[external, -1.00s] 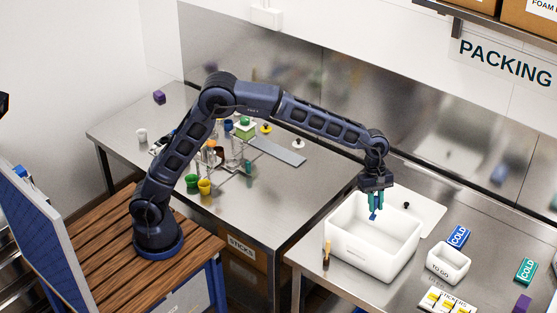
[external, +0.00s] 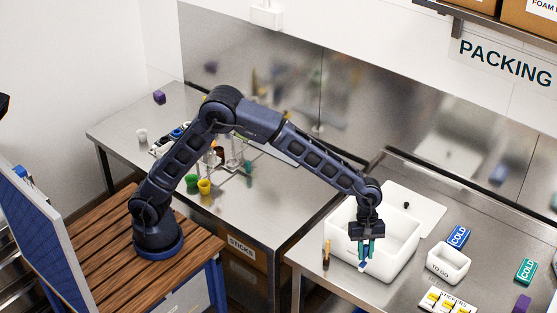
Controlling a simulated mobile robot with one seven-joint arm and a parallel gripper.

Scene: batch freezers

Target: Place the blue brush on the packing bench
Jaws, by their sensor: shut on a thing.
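The packing bench (external: 492,225) is the steel table at the right, below the PACKING sign. My gripper (external: 366,248) points down in front of the open white box (external: 345,258) on this bench. It is shut on a small blue thing (external: 364,263), which looks like the blue brush and hangs below the fingertips. The brush overlaps the box's near wall in the picture, so I cannot tell whether it is above, inside or in front of the box. Most of the brush is hidden by the fingers.
A brown-handled tool (external: 326,257) is left of the white box. A TO GO tub (external: 449,263), blue COLD pack (external: 458,236), green COLD pack (external: 526,270) and stickers tray (external: 447,300) stand to the right. The other steel table (external: 270,205) holds cups and a rack.

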